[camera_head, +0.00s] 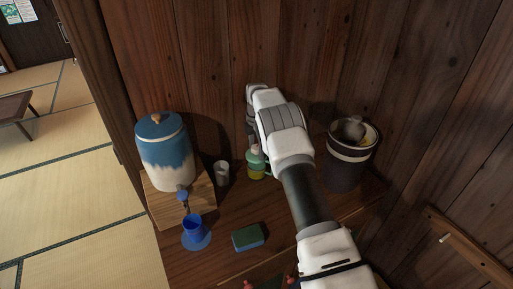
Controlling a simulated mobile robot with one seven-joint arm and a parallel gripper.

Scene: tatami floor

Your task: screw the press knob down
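A dark round tub (342,174) with a pale band stands at the right of the wooden counter. A grey rounded piece (352,129) shows in its open top, with something yellowish beside it. This piece may be the press knob, but its shape is too small to be sure. My arm reaches up from the bottom edge across the middle of the view, left of the tub. No fingertips of my gripper can be made out. My arm's far end is near the wooden wall, above the small bottle, and shows no contact with the tub.
A blue and white dispenser (166,158) stands on a wooden stand (167,207) at left, with a blue cup (193,229) below its tap. A pale cup (221,172), a green-topped bottle (257,162) and a green sponge (248,237) are on the counter (224,258).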

